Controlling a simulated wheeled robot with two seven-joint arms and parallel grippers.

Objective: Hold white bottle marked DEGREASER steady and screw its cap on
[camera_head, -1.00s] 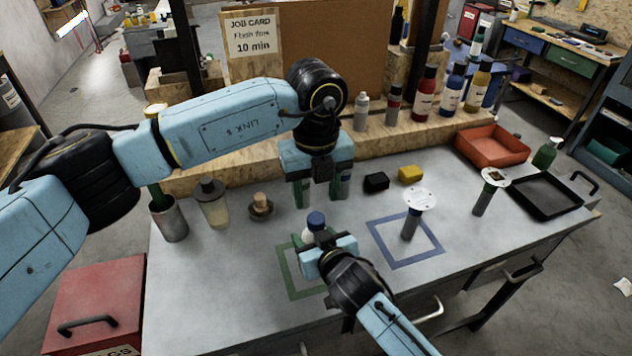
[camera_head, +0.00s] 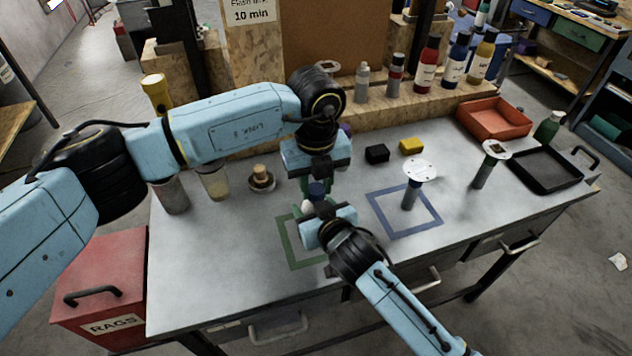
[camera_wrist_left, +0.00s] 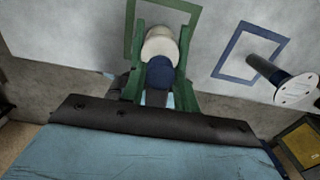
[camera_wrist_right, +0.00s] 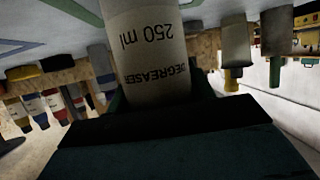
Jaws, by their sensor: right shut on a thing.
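The white DEGREASER bottle (camera_head: 308,206) stands at the green square outline (camera_head: 290,250); its upside-down label shows in the right wrist view (camera_wrist_right: 150,50). My right gripper (camera_head: 317,212) is shut on the bottle's body from the front. The blue cap (camera_head: 316,188) is at the bottle's top. My left gripper (camera_head: 317,184) points down from above, its green fingers on either side of the cap. In the left wrist view the cap (camera_wrist_left: 160,72) sits between the parted fingers in front of the white bottle (camera_wrist_left: 160,44); whether they touch it is unclear.
A disc-topped post (camera_head: 419,172) stands at the blue square (camera_head: 385,250), right of the bottle. A yellow block (camera_head: 411,146), a black block (camera_head: 377,153) and a corked pot (camera_head: 262,178) are behind. A black tray (camera_head: 545,182) lies at right. The front bench is clear.

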